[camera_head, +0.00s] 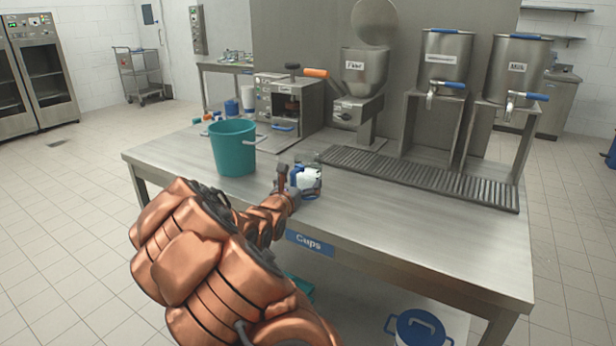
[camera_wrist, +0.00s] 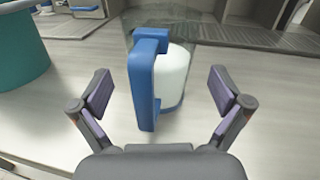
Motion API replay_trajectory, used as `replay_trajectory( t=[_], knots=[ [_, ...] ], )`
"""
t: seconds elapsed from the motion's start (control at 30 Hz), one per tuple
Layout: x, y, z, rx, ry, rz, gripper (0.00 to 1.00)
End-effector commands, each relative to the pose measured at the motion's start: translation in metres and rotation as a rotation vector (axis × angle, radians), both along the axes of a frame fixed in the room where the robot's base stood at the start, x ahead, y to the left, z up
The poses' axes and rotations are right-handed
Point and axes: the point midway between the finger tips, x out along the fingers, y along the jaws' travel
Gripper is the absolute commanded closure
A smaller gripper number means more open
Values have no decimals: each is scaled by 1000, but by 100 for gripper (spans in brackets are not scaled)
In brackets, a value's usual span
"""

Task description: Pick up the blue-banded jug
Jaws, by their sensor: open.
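The blue-banded jug (camera_head: 309,180) stands on the steel table near its front edge, partly hidden by my gripper in the head view. In the wrist view the jug (camera_wrist: 177,75) is clear-walled, with white contents, a blue band at its base and a blue handle (camera_wrist: 143,80) facing me. My gripper (camera_head: 290,178) is open. In the wrist view its two fingers (camera_wrist: 160,95) stand apart on either side of the handle and jug, and I see no contact.
A teal bucket (camera_head: 233,149) stands left of the jug. A drip grate (camera_head: 420,178) runs behind and to the right, below two steel dispensers (camera_head: 444,62). A machine (camera_head: 284,103) and a hopper (camera_head: 362,73) stand at the back. The table's right front is clear.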

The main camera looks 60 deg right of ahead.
Motion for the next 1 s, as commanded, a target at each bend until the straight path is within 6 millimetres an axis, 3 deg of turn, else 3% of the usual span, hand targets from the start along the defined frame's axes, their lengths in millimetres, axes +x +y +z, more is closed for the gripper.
replay_trajectory(
  t=[0.23,0.6,1.0],
  knots=[
    [4,-27,4,0,-1,0,0],
    [5,-32,4,-1,-1,0,1],
    [6,-32,4,-1,-1,1,43]
  ],
)
